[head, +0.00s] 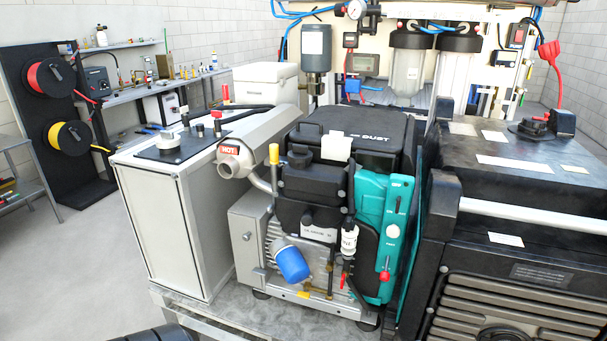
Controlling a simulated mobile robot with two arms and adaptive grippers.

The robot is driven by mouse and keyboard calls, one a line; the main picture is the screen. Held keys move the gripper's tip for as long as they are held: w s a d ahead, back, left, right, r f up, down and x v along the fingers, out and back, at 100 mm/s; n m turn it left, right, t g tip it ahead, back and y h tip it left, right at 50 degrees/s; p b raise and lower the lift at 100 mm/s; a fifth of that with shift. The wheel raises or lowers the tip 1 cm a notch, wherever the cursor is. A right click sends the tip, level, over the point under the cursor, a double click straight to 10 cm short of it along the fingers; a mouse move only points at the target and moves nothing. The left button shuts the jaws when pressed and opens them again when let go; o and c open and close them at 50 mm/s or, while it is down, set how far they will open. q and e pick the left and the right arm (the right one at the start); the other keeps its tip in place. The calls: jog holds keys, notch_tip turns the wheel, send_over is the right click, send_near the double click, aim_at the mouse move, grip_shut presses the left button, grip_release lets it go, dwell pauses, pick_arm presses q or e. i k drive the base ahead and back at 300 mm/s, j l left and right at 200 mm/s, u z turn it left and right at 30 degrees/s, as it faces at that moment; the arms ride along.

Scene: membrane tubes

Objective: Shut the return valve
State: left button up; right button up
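No part that I can name for sure as the return valve shows in the head view. A small red lever (342,283) sits low on the front of the grey and teal machine, beside thin brass pipework. A red knob (384,276) is on the lower front of the teal panel (392,235). At the back, a wall panel carries clear filter housings (409,70) with blue tubing, a gauge (356,10) and a red-handled fitting (518,34); any valve there is too small to tell.
A white cabinet (160,235) stands left of the machine, with a pipe marked HOT (230,152) beside it. A large black machine (520,250) with a silver rail fills the right. Hose reels (50,78) and a bench stand at the back left. The left floor (60,270) is clear.

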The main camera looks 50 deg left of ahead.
aim_at(183, 110)
jog(key=u, duration=2.15)
jog(key=i+j+z, duration=0.2)
jog(key=i+j, duration=0.65)
jog(key=i, duration=0.15)
